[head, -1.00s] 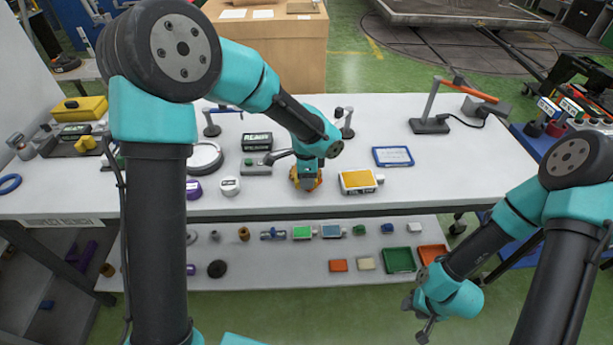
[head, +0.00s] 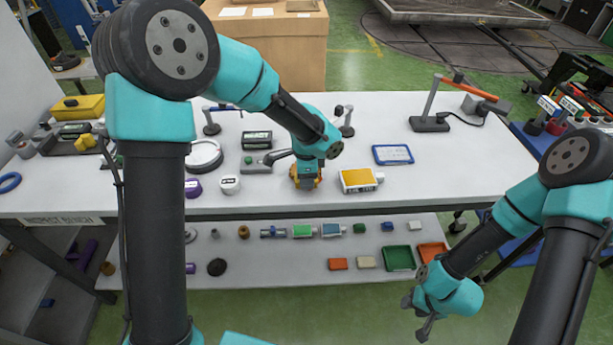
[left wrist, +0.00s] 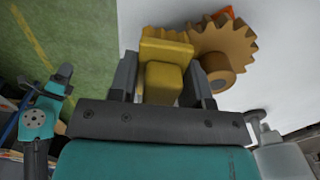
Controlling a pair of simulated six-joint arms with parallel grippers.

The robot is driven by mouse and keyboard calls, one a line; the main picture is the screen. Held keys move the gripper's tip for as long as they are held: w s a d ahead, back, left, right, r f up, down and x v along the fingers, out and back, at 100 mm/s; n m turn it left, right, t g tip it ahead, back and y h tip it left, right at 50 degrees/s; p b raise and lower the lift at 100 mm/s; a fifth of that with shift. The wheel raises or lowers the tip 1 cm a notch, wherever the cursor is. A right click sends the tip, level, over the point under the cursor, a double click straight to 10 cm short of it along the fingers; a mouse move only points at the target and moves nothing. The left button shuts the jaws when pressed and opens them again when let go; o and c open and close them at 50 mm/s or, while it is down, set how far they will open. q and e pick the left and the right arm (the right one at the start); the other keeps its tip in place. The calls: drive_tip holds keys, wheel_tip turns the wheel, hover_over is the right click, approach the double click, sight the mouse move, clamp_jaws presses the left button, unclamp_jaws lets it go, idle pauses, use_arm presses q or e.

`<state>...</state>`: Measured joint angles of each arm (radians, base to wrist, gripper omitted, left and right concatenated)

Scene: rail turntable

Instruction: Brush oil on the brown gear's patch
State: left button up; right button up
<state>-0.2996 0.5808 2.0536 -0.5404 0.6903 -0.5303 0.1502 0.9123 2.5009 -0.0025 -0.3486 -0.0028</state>
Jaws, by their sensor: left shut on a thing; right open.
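My left gripper (head: 306,184) is low over the front middle of the white bench. In the left wrist view, the left gripper (left wrist: 163,88) is shut on a yellow block (left wrist: 163,82) with a ribbed yellow head. The brown gear (left wrist: 238,42), with a round hub, is right beside that head. The two look in contact or nearly so, but I cannot tell which. In the head view the gripper hides most of them. I cannot make out an oil patch on the gear. My right gripper (head: 424,324) is open and empty, in front of the lower shelf.
A yellow-topped box (head: 358,179) stands just right of the left gripper. A grey device with a green button (head: 257,163) is to its left. A blue-framed card (head: 393,154) and a lamp stand (head: 430,123) are further right. The bench's right end (head: 480,175) is clear.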

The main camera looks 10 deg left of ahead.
use_arm(q)
drive_tip(key=shift+w+a, duration=0.1)
drive_tip(key=shift+w, duration=0.25)
drive_tip(key=shift+s, duration=0.45)
idle(0.4)
drive_tip(key=shift+r, duration=0.1)
drive_tip(key=shift+r, duration=3.4)
drive_tip(key=w+a+r+n, duration=0.2)
drive_tip(key=a+r+n, duration=0.4)
drive_tip(key=r+n, duration=0.4)
drive_tip(key=shift+a+n, duration=0.25)
drive_tip(key=shift+n, duration=2.05)
